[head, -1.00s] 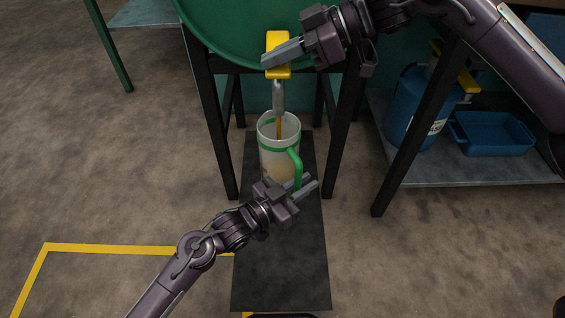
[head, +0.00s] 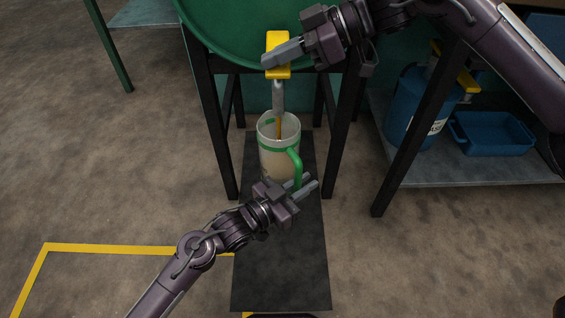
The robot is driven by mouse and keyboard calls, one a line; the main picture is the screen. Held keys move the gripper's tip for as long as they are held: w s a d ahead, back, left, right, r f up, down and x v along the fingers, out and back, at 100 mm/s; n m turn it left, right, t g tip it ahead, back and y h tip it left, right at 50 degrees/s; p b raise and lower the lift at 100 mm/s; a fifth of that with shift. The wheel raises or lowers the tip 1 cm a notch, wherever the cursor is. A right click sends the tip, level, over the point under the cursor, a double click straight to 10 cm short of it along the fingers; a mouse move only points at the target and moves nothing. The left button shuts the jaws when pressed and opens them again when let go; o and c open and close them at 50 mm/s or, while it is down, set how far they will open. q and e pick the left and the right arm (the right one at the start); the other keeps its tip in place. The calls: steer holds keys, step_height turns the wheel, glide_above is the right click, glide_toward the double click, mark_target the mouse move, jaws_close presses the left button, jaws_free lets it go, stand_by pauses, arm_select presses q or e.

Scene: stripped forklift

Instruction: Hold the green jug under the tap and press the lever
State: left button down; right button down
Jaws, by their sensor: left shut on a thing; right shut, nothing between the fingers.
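The jug (head: 272,158) is a pale, see-through vessel with a green band and a green handle (head: 295,165). It stands upright under the tap (head: 278,96), and a thin amber stream runs from the spout into it. Pale liquid shows inside. My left gripper (head: 309,185) is shut on the lower part of the green handle, partly hiding it. The yellow lever (head: 279,42) sits above the tap, in front of the green drum (head: 225,28). My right gripper (head: 266,60) is shut and empty, its fingertips lying across the lever.
A black mat (head: 285,265) lies on the floor beneath the jug. Dark stand legs (head: 212,130) flank the tap. At right, a low shelf (head: 455,172) holds a blue container (head: 412,115) and a blue tray (head: 495,135). Open floor lies left, with a yellow line (head: 120,248).

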stand_by(0.4)
step_height(320, 180, up, 6)
steer(key=shift+f, duration=0.1)
steer(key=shift+f, duration=0.1)
stand_by(2.5)
steer(key=shift+f, duration=2.85)
steer(key=shift+r, duration=2.95)
steer(key=shift+r, duration=0.15)
